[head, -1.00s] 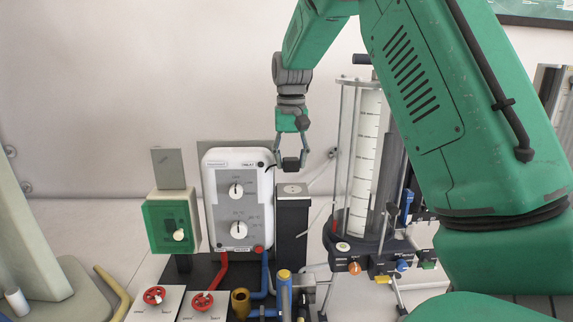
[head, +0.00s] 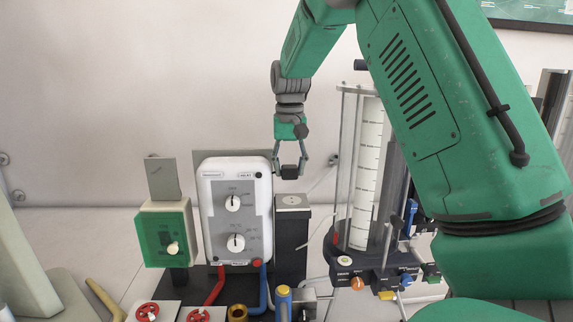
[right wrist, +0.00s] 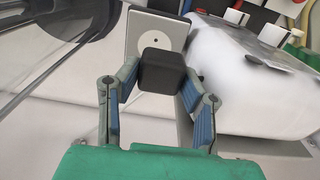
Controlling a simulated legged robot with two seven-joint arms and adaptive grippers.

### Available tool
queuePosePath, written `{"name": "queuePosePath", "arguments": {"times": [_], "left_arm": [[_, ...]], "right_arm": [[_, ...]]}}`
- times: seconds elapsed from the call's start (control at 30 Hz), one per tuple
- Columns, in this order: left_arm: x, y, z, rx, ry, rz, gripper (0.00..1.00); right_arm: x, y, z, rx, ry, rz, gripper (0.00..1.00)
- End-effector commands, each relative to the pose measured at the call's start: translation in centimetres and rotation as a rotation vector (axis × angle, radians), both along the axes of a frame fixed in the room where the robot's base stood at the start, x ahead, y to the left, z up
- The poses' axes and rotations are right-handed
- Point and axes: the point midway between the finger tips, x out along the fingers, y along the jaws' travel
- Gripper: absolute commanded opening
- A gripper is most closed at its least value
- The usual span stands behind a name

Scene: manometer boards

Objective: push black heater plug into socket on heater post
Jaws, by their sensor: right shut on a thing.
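My right gripper (head: 290,168) is shut on the black heater plug (head: 289,173), a small dark block. It holds the plug in the air just above the heater post (head: 290,245), a dark upright column with a light grey top plate. In the right wrist view the plug (right wrist: 162,70) sits between the fingertips (right wrist: 160,80). It covers the near part of the post's top plate (right wrist: 155,35), which shows a small dark hole beyond the plug. The plug's underside and any pins are hidden. My left gripper is not in view.
A white control box (head: 234,212) with two knobs stands close left of the post, with a green switch box (head: 166,238) beyond it. Right of the post stands a clear cylinder (head: 366,170) with a scale. Valves and pipes lie in front.

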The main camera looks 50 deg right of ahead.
Motion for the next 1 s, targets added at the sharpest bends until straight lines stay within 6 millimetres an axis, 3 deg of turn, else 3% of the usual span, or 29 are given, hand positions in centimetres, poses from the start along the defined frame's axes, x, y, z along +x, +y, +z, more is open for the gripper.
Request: {"name": "queuePosePath", "arguments": {"times": [0.33,0.57,1.0], "left_arm": [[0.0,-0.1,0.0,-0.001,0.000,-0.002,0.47],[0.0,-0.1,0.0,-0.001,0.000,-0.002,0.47],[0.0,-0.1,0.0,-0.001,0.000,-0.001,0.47]], "right_arm": [[-0.2,0.3,-3.2,0.000,0.003,-0.001,0.09],[-0.2,1.1,-4.1,-0.008,0.001,-0.001,0.09],[0.0,0.1,-5.0,0.001,0.001,0.000,0.09]]}}
